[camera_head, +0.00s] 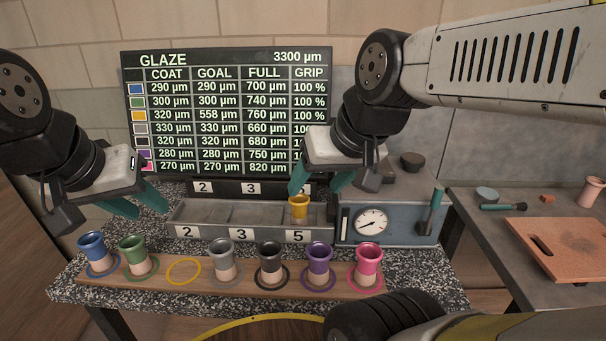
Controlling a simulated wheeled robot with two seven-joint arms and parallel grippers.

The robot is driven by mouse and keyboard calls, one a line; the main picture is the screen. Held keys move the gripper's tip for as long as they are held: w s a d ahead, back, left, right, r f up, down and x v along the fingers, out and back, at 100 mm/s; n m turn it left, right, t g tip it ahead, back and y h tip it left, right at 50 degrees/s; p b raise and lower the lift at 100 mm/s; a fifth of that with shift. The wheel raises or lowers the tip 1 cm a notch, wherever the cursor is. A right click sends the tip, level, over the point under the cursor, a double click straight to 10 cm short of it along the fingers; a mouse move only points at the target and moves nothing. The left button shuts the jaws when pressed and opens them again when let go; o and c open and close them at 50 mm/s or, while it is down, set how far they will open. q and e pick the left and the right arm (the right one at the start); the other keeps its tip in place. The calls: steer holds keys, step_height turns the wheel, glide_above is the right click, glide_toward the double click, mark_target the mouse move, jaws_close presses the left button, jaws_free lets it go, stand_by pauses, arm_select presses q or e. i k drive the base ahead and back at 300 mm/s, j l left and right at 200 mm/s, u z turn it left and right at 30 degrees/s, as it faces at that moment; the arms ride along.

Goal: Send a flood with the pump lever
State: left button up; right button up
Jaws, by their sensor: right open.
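The pump lever (432,212) has a green handle and stands upright at the right end of a blue pump box (394,227) with a dial gauge. A yellow cup (299,208) stands in the rightmost compartment, marked 5, of the grey trough (205,232). My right gripper (320,184) is open and empty. One of its green fingers shows just above the yellow cup's rim; whether they touch is unclear. It is left of the lever, clear of it. My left gripper (138,204) is open and empty, left of the trough.
A wooden board (205,282) in front holds several coloured cups in rings; the yellow ring (183,271) is empty. The glaze screen (220,110) lists yellow at coat 320, goal 558, and shows 3300 µm. A side table (480,230) on the right holds a terracotta board (560,248).

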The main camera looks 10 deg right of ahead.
mark_target(436, 201)
steer(key=j+z, duration=0.1)
steer(key=z, duration=1.1)
